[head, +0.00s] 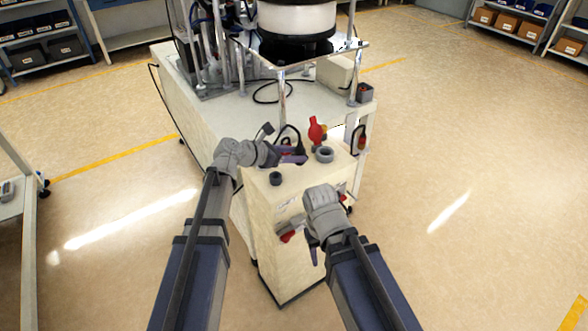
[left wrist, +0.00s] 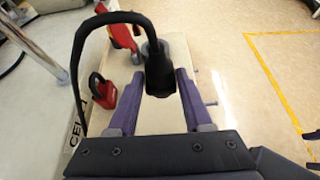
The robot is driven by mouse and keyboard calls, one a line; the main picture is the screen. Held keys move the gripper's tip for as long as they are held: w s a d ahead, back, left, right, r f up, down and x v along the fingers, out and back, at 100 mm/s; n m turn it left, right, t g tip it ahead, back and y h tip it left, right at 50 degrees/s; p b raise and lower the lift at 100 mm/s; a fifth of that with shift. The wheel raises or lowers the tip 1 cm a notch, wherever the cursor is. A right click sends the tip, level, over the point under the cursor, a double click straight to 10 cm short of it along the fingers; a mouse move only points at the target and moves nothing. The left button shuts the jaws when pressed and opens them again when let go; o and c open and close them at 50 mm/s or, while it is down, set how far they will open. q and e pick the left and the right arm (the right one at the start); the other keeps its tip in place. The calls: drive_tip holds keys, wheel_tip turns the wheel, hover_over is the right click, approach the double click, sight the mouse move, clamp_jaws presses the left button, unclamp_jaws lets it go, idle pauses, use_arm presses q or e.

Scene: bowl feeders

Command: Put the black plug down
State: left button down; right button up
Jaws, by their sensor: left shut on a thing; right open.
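The black plug (left wrist: 160,75) is between the purple fingers of my left gripper (left wrist: 159,82) in the left wrist view, with its black cable (left wrist: 88,42) arching off to the left. A grey round fitting (left wrist: 150,47) shows just beyond the plug; I cannot tell whether they touch. In the head view my left gripper (head: 292,156) is shut over the top of the cream cabinet (head: 290,193), and the plug is mostly hidden there. My right gripper (head: 300,243) is open in front of the cabinet's near face.
A grey round socket (head: 324,155), a dark round socket (head: 276,179) and a red handle (head: 316,130) stand on the cabinet top. A red padlock (left wrist: 103,91) shows in the left wrist view. The bowl feeder (head: 297,20) stands behind. The floor at right is clear.

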use_arm(q)
wheel_tip(320, 180, down, 4)
drive_tip(key=b, duration=0.3)
drive_tip(key=shift+r+b, duration=0.2)
drive_tip(key=shift+b, duration=0.15)
drive_tip(key=shift+f, duration=0.15)
drive_tip(key=shift+c, duration=1.6)
unclamp_jaws()
